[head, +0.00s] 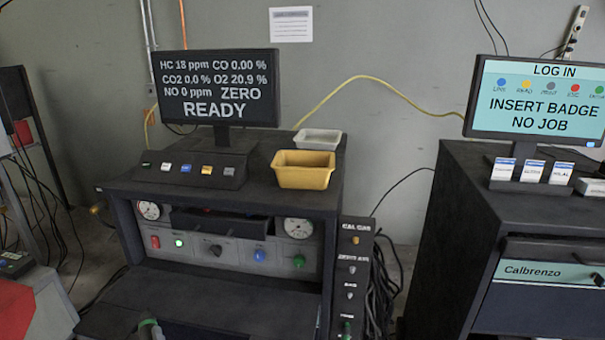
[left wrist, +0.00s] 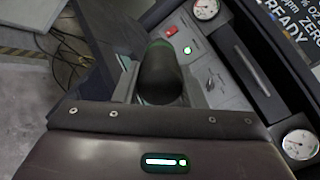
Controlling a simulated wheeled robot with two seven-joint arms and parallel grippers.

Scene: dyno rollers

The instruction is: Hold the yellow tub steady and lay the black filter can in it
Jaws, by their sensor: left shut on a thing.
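The yellow tub (head: 303,169) stands upright and empty on top of the dark analyser cabinet, right of the button box. My left gripper (left wrist: 157,88) is shut on the black filter can (left wrist: 161,70), a dark rounded cylinder with a thin green edge, in the left wrist view. In the head view only a small green-and-grey bit of what is at the gripper shows at the bottom edge, low in front of the cabinet and well below the tub. My right gripper is in neither view, and nothing holds the tub.
A pale grey tray (head: 317,139) sits just behind the tub. A monitor (head: 219,90) and a button box (head: 190,168) stand to its left. The cabinet's lower shelf (head: 200,295) sticks out in front. A second cabinet (head: 470,200) with a log-in screen stands right, across a gap with cables.

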